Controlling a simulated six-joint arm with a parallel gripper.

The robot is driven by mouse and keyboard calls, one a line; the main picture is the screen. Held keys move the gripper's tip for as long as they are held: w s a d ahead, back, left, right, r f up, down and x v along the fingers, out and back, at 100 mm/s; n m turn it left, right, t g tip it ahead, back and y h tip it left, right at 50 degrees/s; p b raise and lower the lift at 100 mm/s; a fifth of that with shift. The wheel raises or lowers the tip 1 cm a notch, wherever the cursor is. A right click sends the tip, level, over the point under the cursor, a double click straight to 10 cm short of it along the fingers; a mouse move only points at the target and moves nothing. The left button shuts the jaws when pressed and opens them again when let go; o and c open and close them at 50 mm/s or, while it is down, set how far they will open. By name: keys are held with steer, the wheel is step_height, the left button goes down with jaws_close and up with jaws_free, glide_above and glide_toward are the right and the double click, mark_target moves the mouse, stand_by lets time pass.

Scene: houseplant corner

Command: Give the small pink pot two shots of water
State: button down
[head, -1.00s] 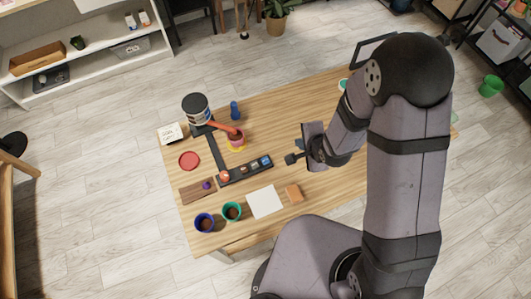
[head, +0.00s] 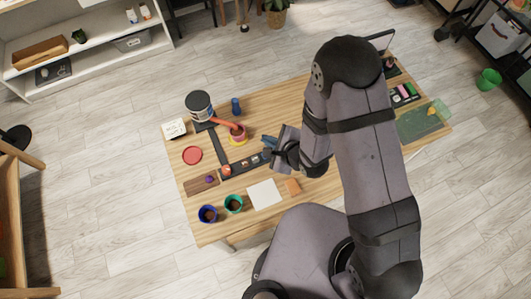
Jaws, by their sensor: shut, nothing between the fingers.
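The small pink pot (head: 238,139) stands on a yellow saucer (head: 239,145) near the middle of the table. A red-orange spout (head: 226,124) runs from a dark-and-white tank (head: 199,106) to just above the pot. A black strip (head: 239,169) with several buttons or knobs, one orange-red (head: 227,170), lies in front of the pot. My gripper (head: 268,152) is shut and empty, low at the right end of this strip. It hides that end, so I cannot tell whether it touches a button. Water is not visible.
A green translucent tray (head: 424,120) lies at the right.

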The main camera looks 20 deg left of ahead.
steer(key=shift+f, duration=0.1)
step_height(320, 180, down, 9)
steer(key=b, duration=0.7)
steer(key=shift+b, duration=0.3)
stand_by(1.7)
steer(key=shift+f+b, duration=0.25)
steer(key=shift+b, duration=0.05)
steer(key=shift+f+b, duration=0.45)
steer(key=shift+f, duration=0.05)
stand_by(0.9)
steer(key=shift+r, duration=0.15)
steer(key=shift+r+p, duration=0.8)
steer(key=shift+p, duration=0.1)
steer(key=shift+r+p, duration=2.15)
steer(key=shift+r, duration=0.35)
